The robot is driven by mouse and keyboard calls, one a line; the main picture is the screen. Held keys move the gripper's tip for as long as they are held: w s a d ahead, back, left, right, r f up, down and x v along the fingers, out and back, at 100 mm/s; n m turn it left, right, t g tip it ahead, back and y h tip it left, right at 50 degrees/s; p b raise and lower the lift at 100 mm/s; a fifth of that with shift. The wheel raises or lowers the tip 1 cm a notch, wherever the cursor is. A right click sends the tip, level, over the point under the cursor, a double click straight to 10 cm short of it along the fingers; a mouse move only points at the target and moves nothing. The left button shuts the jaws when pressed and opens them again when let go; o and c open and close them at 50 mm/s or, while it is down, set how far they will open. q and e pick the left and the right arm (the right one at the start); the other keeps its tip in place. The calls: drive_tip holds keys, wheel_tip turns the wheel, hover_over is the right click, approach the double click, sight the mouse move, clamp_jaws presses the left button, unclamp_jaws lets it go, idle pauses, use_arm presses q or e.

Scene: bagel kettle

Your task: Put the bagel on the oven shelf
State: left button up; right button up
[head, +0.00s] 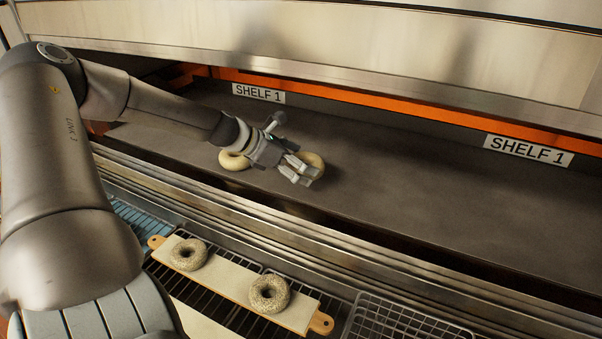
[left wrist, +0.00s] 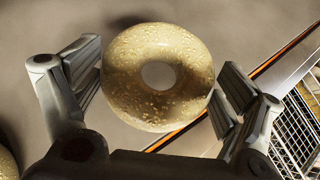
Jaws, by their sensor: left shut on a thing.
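A pale bagel (head: 315,160) is between the fingers of my left gripper (head: 302,172), over the dark oven shelf (head: 400,190). In the left wrist view the bagel (left wrist: 125,85) fills the space between the two fingers and its hole faces the camera. The left gripper is shut on it. Whether the bagel touches the shelf surface is hard to tell. A second plain bagel (head: 233,161) lies on the shelf to the left, partly hidden behind my gripper. My right gripper is not in view.
Two seeded bagels (head: 176,251) (head: 257,295) lie on a wooden board (head: 228,277) on a rack below the oven edge. A wire basket (head: 405,318) is to its right. Two SHELF 1 labels (head: 258,94) (head: 528,151) mark the opening. The shelf's right side is clear.

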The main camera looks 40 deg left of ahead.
use_arm(q)
drive_tip(key=shift+w+a+f, duration=0.25)
drive_tip(key=shift+w+f, duration=0.1)
drive_tip(key=shift+f, duration=0.25)
drive_tip(key=shift+w+f, duration=0.15)
drive_tip(key=shift+f, duration=1.4)
drive_tip(key=shift+f+b, duration=0.2)
drive_tip(key=shift+b, duration=0.1)
drive_tip(key=o, duration=0.8)
drive_tip(key=shift+r, duration=0.1)
drive_tip(key=shift+c, duration=0.2)
